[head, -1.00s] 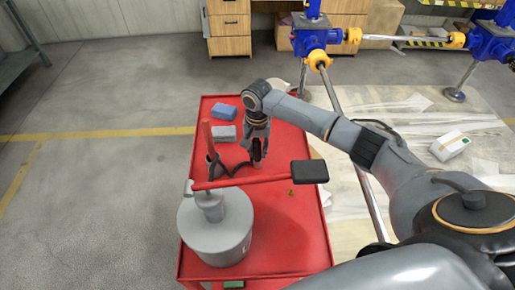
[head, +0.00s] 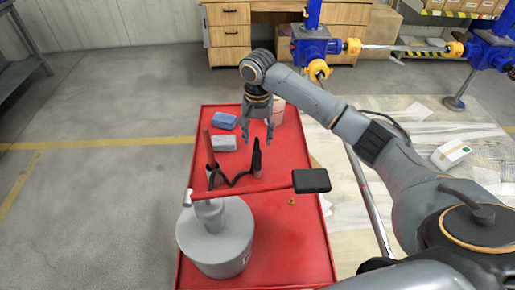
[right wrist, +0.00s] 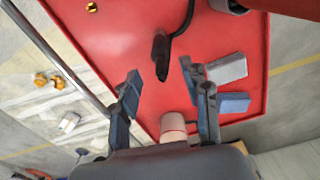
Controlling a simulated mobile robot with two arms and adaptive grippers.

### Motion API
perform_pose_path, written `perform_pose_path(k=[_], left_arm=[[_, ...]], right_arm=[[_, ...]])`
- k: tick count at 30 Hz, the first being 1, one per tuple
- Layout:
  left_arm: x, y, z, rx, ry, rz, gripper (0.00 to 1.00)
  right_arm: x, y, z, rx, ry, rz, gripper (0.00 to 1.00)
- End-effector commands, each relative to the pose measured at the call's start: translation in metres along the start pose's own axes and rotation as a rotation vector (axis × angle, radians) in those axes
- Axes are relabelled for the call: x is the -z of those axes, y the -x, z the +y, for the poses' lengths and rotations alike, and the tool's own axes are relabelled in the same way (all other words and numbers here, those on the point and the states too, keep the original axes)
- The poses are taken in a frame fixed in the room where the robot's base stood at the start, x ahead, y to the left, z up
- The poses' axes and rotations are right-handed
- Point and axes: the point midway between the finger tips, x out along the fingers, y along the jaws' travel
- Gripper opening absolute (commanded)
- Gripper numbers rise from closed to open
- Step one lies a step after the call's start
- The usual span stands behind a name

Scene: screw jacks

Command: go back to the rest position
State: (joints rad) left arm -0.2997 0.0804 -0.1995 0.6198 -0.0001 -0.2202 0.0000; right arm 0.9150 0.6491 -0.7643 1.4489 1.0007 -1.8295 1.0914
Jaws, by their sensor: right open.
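My right gripper (head: 258,132) is open and empty above the far half of the red cart top (head: 290,235). Its two fingers also show apart in the right wrist view (right wrist: 160,85). My left gripper is not in view.
A grey drum-shaped grease pump (head: 215,245) with a red lever (head: 250,185) fills the cart's near left. Blue (head: 224,121) and grey (head: 223,143) blocks lie at the far left; a pale pinkish cylinder (right wrist: 172,127) stands beyond the gripper. Blue screw jacks (head: 315,47) stand behind.

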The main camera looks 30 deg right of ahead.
Motion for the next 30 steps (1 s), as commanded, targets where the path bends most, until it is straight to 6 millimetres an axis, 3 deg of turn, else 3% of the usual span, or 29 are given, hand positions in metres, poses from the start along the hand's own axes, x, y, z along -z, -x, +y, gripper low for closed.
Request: perform_pose_path(k=[6, 22, 30], left_arm=[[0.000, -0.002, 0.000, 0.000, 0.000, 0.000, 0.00], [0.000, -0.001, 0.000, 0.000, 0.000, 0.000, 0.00], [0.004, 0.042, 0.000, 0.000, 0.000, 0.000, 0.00]], right_arm=[[0.000, 0.018, -0.001, 0.001, 0.000, 0.000, 0.47], [0.000, 0.020, 0.000, 0.001, 0.000, 0.000, 0.47], [0.000, 0.063, 0.000, 0.001, 0.000, 0.000, 0.47]])
